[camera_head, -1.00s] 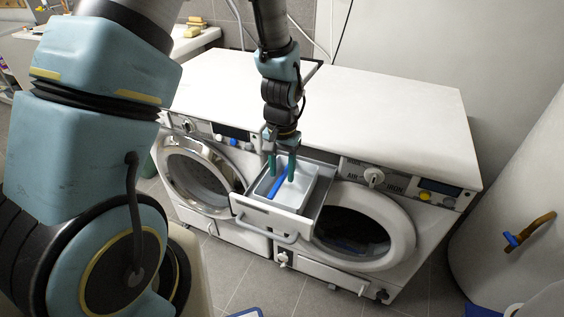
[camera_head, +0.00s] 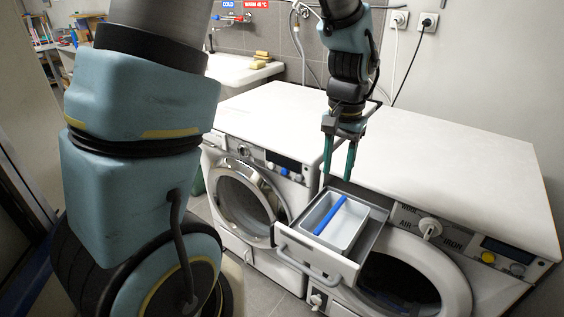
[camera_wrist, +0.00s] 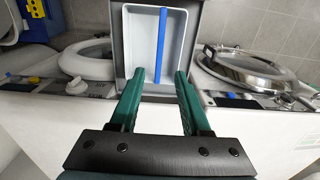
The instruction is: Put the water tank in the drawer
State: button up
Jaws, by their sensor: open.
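The water tank (camera_head: 346,234) is a white open box with a blue bar across its top. It sits inside the pulled-out grey drawer (camera_head: 287,233) of the right-hand machine. My gripper (camera_head: 337,178) is open and empty, above and behind the tank, with its green fingers pointing down. In the wrist view the tank (camera_wrist: 145,48) lies in the drawer beyond the open gripper (camera_wrist: 160,70), and the blue bar shows between the fingertips, apart from them.
A washing machine (camera_head: 232,150) with a round door stands to the left. The dryer door (camera_head: 457,290) is below the drawer at right. The white top (camera_head: 450,150) is clear. A sink (camera_head: 237,72) stands at the back left.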

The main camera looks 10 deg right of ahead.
jog(key=w+a+r+n+t, duration=0.1)
jog(key=a+n, duration=0.6)
jog(key=a, duration=1.8)
jog(key=shift+a+r+t, duration=0.15)
jog(key=shift+r+t, duration=0.15)
jog(key=shift+r, duration=0.1)
jog(key=shift+w, duration=0.15)
